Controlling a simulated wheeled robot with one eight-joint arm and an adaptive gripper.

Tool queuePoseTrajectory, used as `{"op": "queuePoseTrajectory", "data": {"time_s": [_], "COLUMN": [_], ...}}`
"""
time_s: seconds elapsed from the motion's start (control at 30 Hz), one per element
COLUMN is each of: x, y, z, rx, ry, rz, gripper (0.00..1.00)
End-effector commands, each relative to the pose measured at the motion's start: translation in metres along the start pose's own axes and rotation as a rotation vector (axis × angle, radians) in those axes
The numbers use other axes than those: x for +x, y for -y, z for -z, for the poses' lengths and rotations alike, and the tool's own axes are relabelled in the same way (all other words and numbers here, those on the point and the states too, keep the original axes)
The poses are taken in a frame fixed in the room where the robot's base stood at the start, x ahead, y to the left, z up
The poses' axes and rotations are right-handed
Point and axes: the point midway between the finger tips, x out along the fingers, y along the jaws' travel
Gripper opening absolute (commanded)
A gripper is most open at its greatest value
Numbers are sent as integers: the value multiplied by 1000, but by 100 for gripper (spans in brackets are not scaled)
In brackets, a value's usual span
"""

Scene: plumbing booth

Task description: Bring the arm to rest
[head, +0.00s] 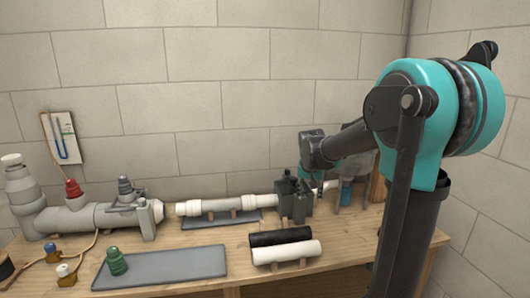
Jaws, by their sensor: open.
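My arm stands at the right of the head view, with its teal shoulder at the top and its dark forearm reaching left and down over the back of the workbench (345,252). My gripper (316,190) is small at the end of the arm, low beside a dark block-like clamp (293,200), and is open. I cannot make out its fingers clearly or tell whether it touches the clamp. I see nothing held in it.
A white pipe (232,205) lies on supports left of the clamp. In front lie a black pipe (280,237) and a white pipe (287,252). A grey pipe assembly (90,215) with a red valve (73,188) stands left.

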Motion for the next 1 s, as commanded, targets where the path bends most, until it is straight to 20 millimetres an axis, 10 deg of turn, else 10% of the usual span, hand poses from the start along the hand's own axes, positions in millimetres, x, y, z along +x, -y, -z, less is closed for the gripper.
{"op": "queuePoseTrajectory", "data": {"time_s": [0.5, 1.0], "x": [37, 44], "y": [-88, -95], "z": [-254, -287], "rx": [-220, -250], "ry": [-18, -24], "rz": [88, 99], "gripper": [46, 46]}}
